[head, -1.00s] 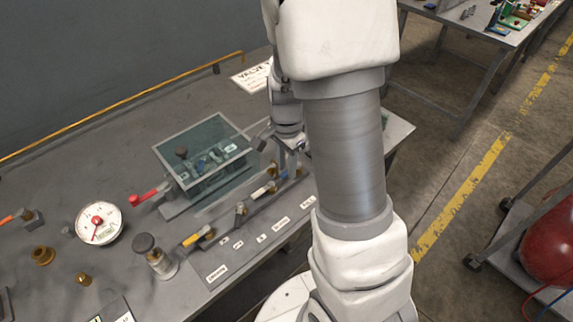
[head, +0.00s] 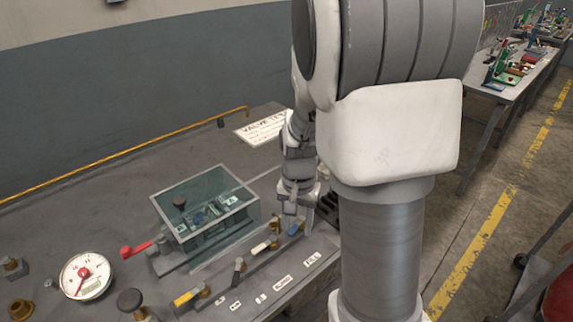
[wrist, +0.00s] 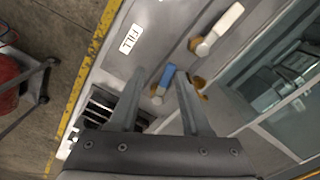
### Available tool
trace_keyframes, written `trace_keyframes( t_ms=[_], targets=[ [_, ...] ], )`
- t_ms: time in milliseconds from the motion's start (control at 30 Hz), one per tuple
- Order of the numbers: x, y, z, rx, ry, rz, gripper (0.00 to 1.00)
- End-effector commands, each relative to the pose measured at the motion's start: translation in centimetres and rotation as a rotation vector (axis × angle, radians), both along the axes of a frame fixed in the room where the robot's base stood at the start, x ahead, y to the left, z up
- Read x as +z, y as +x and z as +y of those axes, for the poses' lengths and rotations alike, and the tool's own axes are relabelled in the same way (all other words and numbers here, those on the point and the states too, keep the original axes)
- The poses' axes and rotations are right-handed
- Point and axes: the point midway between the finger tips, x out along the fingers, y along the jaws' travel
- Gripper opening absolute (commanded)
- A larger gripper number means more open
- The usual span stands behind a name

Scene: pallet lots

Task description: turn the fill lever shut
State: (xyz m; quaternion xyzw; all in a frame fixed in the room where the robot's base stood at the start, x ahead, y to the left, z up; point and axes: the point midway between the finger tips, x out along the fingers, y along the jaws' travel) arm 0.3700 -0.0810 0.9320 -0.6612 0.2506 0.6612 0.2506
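The fill lever (wrist: 167,76) is a short blue handle on a brass valve, near the white FILL label (wrist: 130,39). In the head view the blue lever (head: 295,229) is at the bench's front right, beside the fingers. My gripper (wrist: 159,74) is open. In the wrist view its two fingers stand apart, with the blue handle between their tips. I cannot tell whether either finger touches it. In the head view my gripper (head: 298,212) points down over the lever, and my arm covers the bench's right end.
A white-handled lever (wrist: 228,20) is the closest neighbour; a yellow lever (head: 187,298) and a red lever (head: 135,249) are farther left. A clear tank (head: 205,215) stands behind the row. A round gauge (head: 86,276) is at left. A dark slotted grate (wrist: 98,108) is near the fingers.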

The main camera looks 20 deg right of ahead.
Motion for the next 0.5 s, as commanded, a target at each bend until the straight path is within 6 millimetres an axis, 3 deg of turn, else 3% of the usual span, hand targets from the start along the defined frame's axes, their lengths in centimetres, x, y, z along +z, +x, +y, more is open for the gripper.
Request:
trace_keyframes(
  t_ms=[500],
  targets=[
    [0.0,-0.9,-1.7,0.47,-0.001,-0.002,0.47]
  ],
)
